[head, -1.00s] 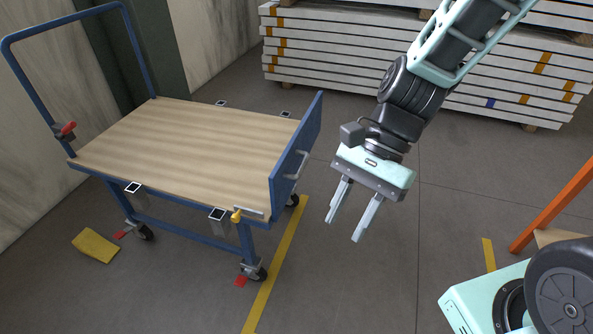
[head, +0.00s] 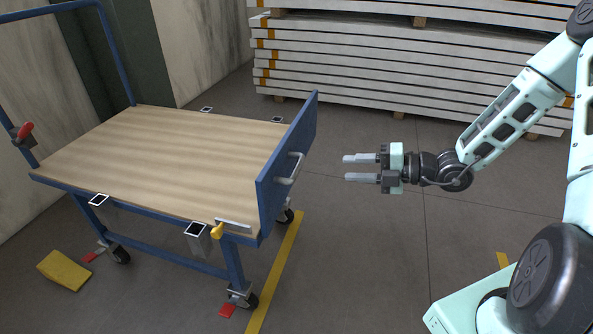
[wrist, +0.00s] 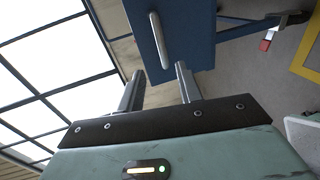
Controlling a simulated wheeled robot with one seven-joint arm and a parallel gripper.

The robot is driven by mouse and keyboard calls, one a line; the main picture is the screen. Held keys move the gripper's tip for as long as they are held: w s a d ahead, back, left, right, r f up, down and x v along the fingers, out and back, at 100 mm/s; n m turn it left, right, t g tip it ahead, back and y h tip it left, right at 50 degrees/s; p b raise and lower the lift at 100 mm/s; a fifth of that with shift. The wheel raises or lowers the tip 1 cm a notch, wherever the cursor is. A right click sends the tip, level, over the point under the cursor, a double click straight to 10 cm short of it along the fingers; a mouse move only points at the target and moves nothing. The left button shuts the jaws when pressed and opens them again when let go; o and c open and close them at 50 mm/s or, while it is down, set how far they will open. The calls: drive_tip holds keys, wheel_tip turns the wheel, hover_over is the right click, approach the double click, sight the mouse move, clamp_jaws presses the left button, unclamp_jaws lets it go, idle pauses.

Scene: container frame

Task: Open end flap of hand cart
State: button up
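The hand cart has a wooden deck (head: 150,150) and a blue frame. Its blue end flap (head: 290,150) stands upright at the right end of the deck. A grey handle (head: 290,168) is on the flap's outer face. A yellow latch (head: 217,230) sits at the near lower corner of the flap. My gripper (head: 346,168) is to the right of the flap, open and empty, with its fingers pointing left at it and a gap between. In the wrist view the flap (wrist: 190,30) and its handle (wrist: 160,40) lie beyond the parted fingers.
White stacked panels (head: 390,65) stand behind. A yellow line (head: 278,268) runs along the floor by the cart's right end. The floor around my gripper is clear. A red-handled part (head: 24,132) is on the push-bar post.

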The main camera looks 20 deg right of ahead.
sight(298, 165)
drive_tip(key=b+x, duration=0.3)
drive_tip(key=x, duration=1.1)
drive_tip(key=shift+w+a+f, duration=0.1)
drive_tip(key=shift+w+a, duration=0.05)
drive_tip(key=shift+a, duration=0.15)
clamp_jaws()
